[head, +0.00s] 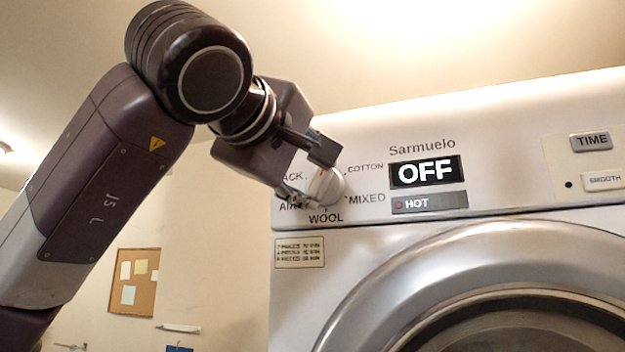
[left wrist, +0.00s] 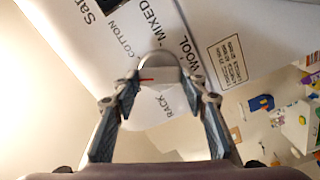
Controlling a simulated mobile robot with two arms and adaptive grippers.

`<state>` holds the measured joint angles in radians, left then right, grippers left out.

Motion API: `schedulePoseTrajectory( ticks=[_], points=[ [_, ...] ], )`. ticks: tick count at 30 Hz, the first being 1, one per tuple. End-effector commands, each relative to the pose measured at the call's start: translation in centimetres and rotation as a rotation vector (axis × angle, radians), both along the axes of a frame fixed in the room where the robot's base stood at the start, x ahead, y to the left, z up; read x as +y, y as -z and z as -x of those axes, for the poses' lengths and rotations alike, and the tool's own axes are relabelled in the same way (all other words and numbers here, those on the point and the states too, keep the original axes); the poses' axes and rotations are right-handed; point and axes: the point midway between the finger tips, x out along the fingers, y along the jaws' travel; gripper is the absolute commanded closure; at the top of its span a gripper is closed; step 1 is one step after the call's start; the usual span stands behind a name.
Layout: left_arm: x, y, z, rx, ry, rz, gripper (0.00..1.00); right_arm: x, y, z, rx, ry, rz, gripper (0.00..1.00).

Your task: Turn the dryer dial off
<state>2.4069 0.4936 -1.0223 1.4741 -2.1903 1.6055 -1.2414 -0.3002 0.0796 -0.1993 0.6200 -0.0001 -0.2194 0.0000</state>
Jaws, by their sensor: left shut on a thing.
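The dryer (head: 480,110) has a white front panel with a round white dial (head: 327,187) near its left end. Labels COTTON, MIXED, WOOL and others surround the dial. The display (head: 427,171) reads OFF. My left gripper (head: 308,172) is at the dial, its fingers shut on it from two sides. In the left wrist view the dial (left wrist: 158,72) sits between the fingertips, with a red mark on it. Part of the dial and the labels to its left are hidden by the gripper in the head view. My right gripper does not show.
A HOT indicator (head: 429,203) sits below the display, and TIME (head: 591,141) and SMOOTH (head: 604,181) buttons lie to the right. The round dryer door (head: 400,262) bulges below the panel. A cork board (head: 134,281) hangs on the wall behind.

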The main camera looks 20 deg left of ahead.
Motion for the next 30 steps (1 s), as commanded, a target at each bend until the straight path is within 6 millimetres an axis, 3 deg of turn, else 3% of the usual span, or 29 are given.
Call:
schedulePoseTrajectory(
  ticks=[15,30],
  points=[
    [-0.1,0.2,0.0,0.016,0.003,0.368,0.84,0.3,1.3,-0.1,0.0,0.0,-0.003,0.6],
    [-0.1,0.1,0.0,0.017,0.003,0.452,0.84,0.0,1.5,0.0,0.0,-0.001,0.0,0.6]
  ],
)
